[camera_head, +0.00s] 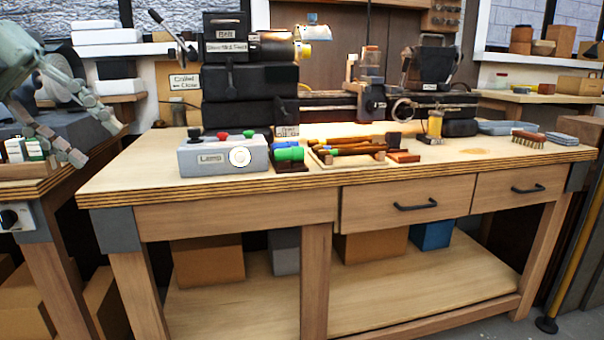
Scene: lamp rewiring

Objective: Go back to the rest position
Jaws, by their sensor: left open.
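My left gripper (95,141) hangs in the upper left of the head view. Its two grey jointed fingers are spread apart, with nothing seen between them. It shows to the left of the wooden workbench (130,180), in front of the side bench at the left. My right gripper is not in view.
A black lathe (250,90) fills the back of the workbench. Green cylinders (289,153), a wooden tool rack (345,158) and a brush (529,138) lie along the bench. The left side bench (62,187) carries small boxes. The workbench's front strip is mostly clear.

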